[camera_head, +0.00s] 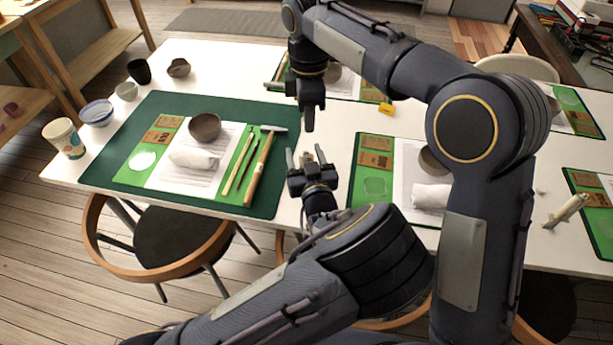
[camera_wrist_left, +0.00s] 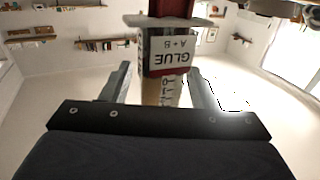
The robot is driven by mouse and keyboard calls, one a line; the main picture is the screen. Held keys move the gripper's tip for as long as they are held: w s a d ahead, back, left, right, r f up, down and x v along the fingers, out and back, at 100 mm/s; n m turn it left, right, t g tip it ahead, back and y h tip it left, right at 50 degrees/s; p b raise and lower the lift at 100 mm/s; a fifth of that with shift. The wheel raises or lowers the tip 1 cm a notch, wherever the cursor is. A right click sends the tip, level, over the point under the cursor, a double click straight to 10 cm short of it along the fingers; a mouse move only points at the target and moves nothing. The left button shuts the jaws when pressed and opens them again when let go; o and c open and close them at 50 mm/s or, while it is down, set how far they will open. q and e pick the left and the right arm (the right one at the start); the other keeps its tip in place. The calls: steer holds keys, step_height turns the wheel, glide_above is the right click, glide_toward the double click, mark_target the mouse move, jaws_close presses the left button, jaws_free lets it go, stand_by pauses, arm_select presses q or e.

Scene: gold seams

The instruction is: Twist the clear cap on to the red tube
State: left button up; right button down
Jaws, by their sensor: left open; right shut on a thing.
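My left gripper (camera_head: 304,150) is open, low over the white table in the gap between two green mats, its fingers pointing away. A small beige piece shows between its fingers in the head view. In the left wrist view a labelled tube reading "GLUE A + B" (camera_wrist_left: 168,58) stands between and beyond the open fingers, print upside down. A dark red part (camera_wrist_left: 170,8) of it shows above the label, and a pale marked section (camera_wrist_left: 162,92) below. My right gripper (camera_head: 309,128) points down just beyond the left one, shut; what it holds is unclear. I cannot make out the clear cap.
The left mat (camera_head: 120,150) bears a brown bowl (camera_head: 205,127), a rolled white cloth (camera_head: 194,159) and wooden tools (camera_head: 259,170). A yellow item (camera_head: 386,107) lies at the right. Cups stand at the table's left. My right arm hides much of the right mat (camera_head: 365,190).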

arm_select(q)
steer(key=shift+w, duration=0.1)
steer(key=shift+c, duration=0.4)
jaws_close()
arm_select(e)
steer(key=shift+d+f, duration=0.15)
steer(key=shift+f, duration=2.35)
steer(key=shift+f, duration=0.9)
steer(key=shift+f, duration=0.55)
